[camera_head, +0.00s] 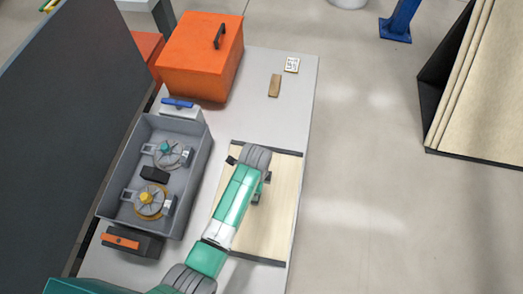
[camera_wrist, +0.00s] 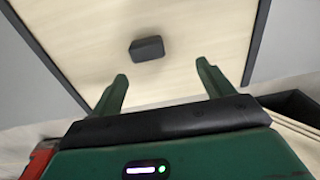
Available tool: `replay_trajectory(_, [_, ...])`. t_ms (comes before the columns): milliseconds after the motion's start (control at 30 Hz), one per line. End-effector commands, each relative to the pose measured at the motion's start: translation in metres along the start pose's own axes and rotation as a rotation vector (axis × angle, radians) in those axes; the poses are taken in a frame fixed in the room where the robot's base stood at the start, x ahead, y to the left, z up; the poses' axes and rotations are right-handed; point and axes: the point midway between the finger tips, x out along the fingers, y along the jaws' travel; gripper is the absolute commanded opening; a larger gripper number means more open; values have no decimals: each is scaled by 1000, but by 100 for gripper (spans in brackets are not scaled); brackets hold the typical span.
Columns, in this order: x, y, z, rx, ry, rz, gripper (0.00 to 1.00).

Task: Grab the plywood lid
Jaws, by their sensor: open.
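The plywood lid (camera_head: 284,190) is a pale wood panel with dark edge strips, lying flat on the light grey table under my arm in the head view. It fills much of the wrist view (camera_wrist: 200,35), where a small black block-shaped handle (camera_wrist: 147,48) sits on it. My gripper (camera_wrist: 161,83) is open and empty, with its two green fingers apart. The handle lies beyond the fingertips, between their lines, and is not between the fingers. In the head view my gripper (camera_head: 257,190) is over the lid, and my arm hides part of the panel.
A grey bin (camera_head: 117,190) with two valve-like parts stands left of the lid. An orange box (camera_head: 200,60) stands at the back. A small wooden block (camera_head: 274,85) and a printed card (camera_head: 292,64) lie behind the lid. The table (camera_head: 262,122) is bare between.

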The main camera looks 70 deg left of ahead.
Motion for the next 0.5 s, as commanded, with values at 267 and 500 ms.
replay_trajectory(267, [19,12,10,14,-9,45,80])
replay_trajectory(500, [39,13,9,13,-9,41,80])
